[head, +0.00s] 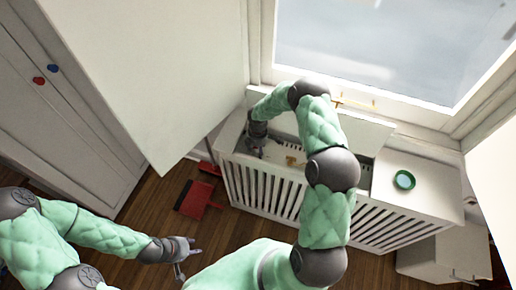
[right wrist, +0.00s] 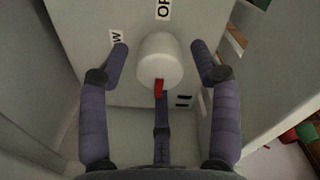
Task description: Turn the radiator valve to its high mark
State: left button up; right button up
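The radiator valve is a white round knob (right wrist: 160,62) with a red pointer (right wrist: 159,88) aimed down in the right wrist view. A label starting "OF" (right wrist: 164,8) is above it, one ending in "W" (right wrist: 117,38) is at its left, and a partly hidden dark mark (right wrist: 184,101) is at lower right. My right gripper (right wrist: 160,75) is open, with fingers left and right of the knob and one below, apparently not gripping it. In the head view my right gripper (head: 256,146) reaches into the cover's left end, where the knob is hidden. My left gripper (head: 188,256) is open and empty above the floor.
The slatted white radiator cover (head: 440,197) stands under the window, its lid (head: 362,128) raised. A green-rimmed dish (head: 404,180) sits on its right top. A red dustpan (head: 193,200) lies on the floor at its left. A large white panel (head: 160,75) stands at upper left.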

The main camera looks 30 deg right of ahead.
notch_tip(320, 180, up, 12)
dwell(0.7)
dwell(0.4)
